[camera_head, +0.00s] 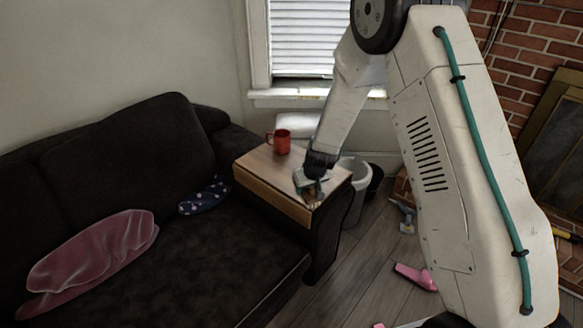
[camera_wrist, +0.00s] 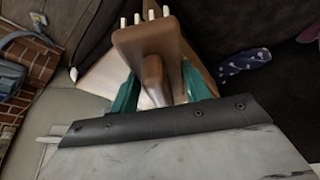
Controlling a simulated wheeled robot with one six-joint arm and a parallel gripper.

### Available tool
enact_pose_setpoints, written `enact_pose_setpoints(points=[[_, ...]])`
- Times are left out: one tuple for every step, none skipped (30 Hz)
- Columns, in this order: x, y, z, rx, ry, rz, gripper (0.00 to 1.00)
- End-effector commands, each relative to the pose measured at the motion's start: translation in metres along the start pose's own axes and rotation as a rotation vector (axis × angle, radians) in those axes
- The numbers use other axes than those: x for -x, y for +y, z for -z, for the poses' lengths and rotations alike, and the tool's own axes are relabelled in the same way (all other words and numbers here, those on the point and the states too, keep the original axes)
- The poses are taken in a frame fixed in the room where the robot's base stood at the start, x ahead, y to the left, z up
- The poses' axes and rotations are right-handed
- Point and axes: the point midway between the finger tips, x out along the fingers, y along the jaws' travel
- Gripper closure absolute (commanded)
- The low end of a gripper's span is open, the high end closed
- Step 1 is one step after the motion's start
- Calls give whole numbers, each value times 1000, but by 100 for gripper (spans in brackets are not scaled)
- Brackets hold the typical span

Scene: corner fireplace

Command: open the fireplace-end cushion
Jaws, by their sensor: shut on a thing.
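My gripper (camera_head: 313,187) is over the near right corner of the wooden side table at the sofa's arm. In the wrist view its teal fingers (camera_wrist: 158,92) are shut on a brown wooden piece (camera_wrist: 145,42) with several pale pegs along its far edge. In the head view this piece is small and mostly hidden. The dark sofa's seat cushion (camera_head: 205,250) at the fireplace end lies flat, to the left of my gripper and apart from it. I see no opening in it. A dark back cushion (camera_head: 150,140) stands behind it.
A red mug (camera_head: 282,143) stands on the side table (camera_head: 262,165). A blue dotted cloth (camera_head: 204,197) and a pink cloth (camera_head: 95,255) lie on the sofa. A white bin (camera_head: 355,180) stands beside the table. A pink object (camera_head: 414,276) and tools lie on the floor.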

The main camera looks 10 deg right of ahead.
Motion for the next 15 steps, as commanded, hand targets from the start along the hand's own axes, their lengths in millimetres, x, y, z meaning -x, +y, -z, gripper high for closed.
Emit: enact_pose_setpoints(points=[[-9,-5,7,13,2,10,78],[-12,-7,11,20,4,15,78],[-17,-10,15,31,6,22,78],[-20,-12,18,37,8,26,78],[-22,-14,20,42,9,30,78],[-24,-15,23,48,11,35,78],[-26,-16,25,51,12,37,78],[-28,-17,26,54,13,39,78],[-29,-16,28,56,14,41,78],[-30,-16,31,58,15,42,78],[-32,-14,34,60,17,42,78],[-34,-12,38,60,17,43,78],[-36,-10,41,60,17,43,78],[-38,-8,44,60,16,42,78],[-41,-4,49,59,16,41,78]])
